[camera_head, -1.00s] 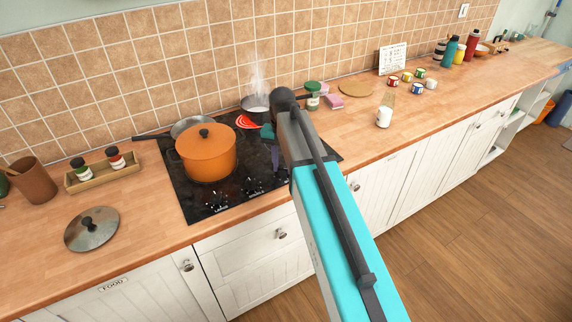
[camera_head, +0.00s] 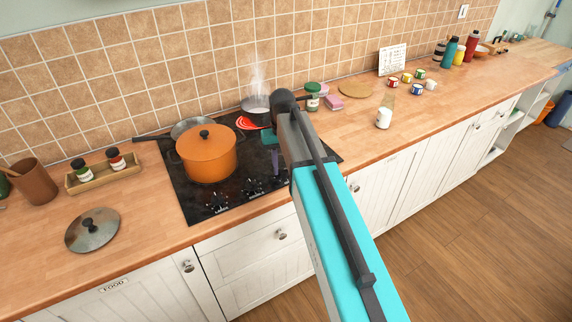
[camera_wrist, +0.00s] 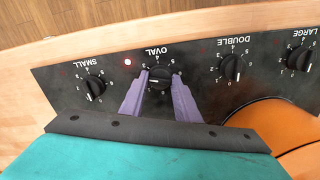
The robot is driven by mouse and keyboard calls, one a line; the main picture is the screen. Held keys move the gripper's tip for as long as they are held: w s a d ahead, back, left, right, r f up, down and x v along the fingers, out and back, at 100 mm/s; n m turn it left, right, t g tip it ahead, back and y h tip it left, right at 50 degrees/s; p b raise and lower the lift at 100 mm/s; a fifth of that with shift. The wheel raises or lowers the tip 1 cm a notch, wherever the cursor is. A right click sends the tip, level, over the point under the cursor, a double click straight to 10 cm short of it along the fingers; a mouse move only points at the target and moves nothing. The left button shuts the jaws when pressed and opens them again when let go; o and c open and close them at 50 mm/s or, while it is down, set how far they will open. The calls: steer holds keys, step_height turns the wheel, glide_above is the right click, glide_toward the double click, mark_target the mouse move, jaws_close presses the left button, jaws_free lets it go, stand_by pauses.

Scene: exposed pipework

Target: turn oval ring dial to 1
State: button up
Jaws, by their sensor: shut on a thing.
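The oval dial (camera_wrist: 159,77) is a black knob on the black hob panel, under the label OVAL, seen upside down in the wrist view. Its white mark shows on the knob's face, but the number it points at is hard to read. My gripper (camera_wrist: 161,75) has its two purple fingers on either side of the dial and is shut on it. A red light (camera_wrist: 127,62) glows beside the dial. In the head view the oval dial is hidden by my arm.
The small dial (camera_wrist: 92,86), double dial (camera_wrist: 232,67) and large dial (camera_wrist: 300,58) stand in the same row. A lid (camera_head: 92,230) lies on the counter.

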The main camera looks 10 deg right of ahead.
steer(key=n, duration=0.6)
steer(key=shift+d, duration=0.1)
steer(key=n, duration=0.6)
steer(key=shift+w+d, duration=0.1)
steer(key=shift+d, duration=0.05)
steer(key=shift+r, duration=0.1)
steer(key=o, duration=1)
steer(key=shift+w, duration=0.1)
steer(key=shift+o, duration=0.2)
